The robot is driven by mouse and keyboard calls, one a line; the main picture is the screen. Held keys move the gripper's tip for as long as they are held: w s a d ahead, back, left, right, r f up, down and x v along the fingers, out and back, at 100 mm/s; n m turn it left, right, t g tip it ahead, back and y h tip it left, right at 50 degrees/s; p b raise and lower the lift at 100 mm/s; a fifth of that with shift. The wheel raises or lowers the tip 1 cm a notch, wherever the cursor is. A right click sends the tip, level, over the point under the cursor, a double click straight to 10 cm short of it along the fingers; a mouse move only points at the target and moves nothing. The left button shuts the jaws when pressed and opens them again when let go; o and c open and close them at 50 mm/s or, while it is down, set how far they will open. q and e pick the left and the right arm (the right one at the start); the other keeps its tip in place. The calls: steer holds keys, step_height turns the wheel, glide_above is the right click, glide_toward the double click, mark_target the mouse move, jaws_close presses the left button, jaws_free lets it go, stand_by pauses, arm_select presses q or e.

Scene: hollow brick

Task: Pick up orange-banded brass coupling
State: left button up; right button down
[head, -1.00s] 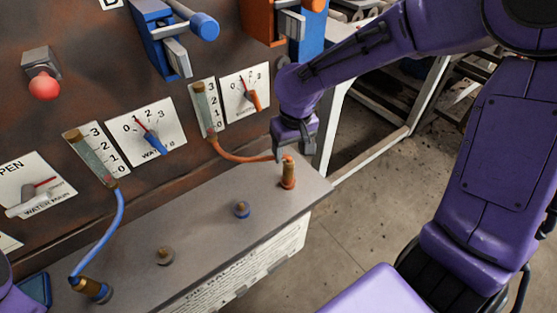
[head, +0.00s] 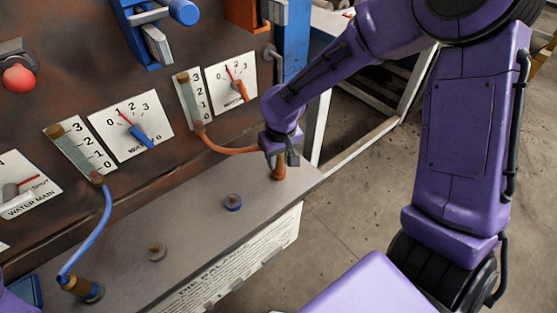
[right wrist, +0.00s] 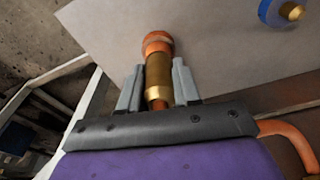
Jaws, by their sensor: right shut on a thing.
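The orange-banded brass coupling (head: 280,170) stands at the right end of the grey shelf, at the end of an orange hose (head: 228,149). My right gripper (head: 281,157) is at its upper part. In the right wrist view, the coupling (right wrist: 158,80) sits between the two grey fingers of my right gripper (right wrist: 158,88), which are shut on it. Its orange base still appears at the shelf surface. My left gripper is not in view; only a bit of purple shows at the lower left edge.
The grey shelf (head: 190,225) carries a blue-ringed stub (head: 233,202), a plain brass stub (head: 156,250) and a blue-banded coupling (head: 80,288) on a blue hose (head: 98,235). The rusty panel behind holds gauges and valve handles. Open floor lies to the right.

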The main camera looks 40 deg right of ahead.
step_height(320, 180, up, 5)
steer(key=p, duration=0.5)
steer(key=shift+f, duration=0.15)
steer(key=s+a+r+p, duration=0.2)
steer(key=s+r+p, duration=0.2)
steer(key=p, duration=0.6)
steer(key=s+a+r+p, duration=0.2)
steer(key=s+r+p, duration=0.2)
steer(key=s+p, duration=0.5)
steer(key=shift+s+a+r+p, duration=0.15)
steer(key=shift+a+p, duration=0.1)
steer(key=shift+p, duration=0.5)
